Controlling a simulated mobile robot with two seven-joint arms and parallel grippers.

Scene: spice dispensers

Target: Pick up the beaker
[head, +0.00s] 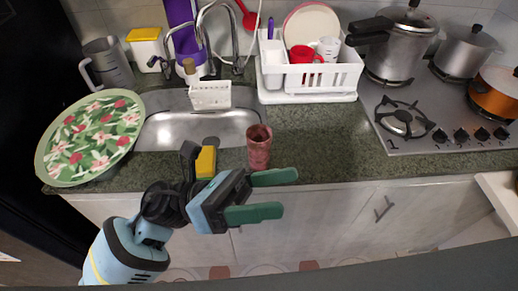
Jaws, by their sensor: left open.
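A reddish-brown, handleless beaker (259,152) stands upright near the front edge of the counter, just right of the sink. My left gripper (284,193) is open, with its two green fingers pointing right. It appears in front of the counter edge and just below the beaker in the head view. Nothing shows between the fingers, and the beaker appears outside them. How far the gripper is from the beaker in depth is hard to tell. My right gripper is not in view.
The sink (165,133) is behind and left of the beaker. A floral tray (88,138) and grey jug (108,64) stand at left. A white dish rack (310,82) is behind; the stove (455,108) with pots is at right. Counter (320,150) right of the beaker is clear.

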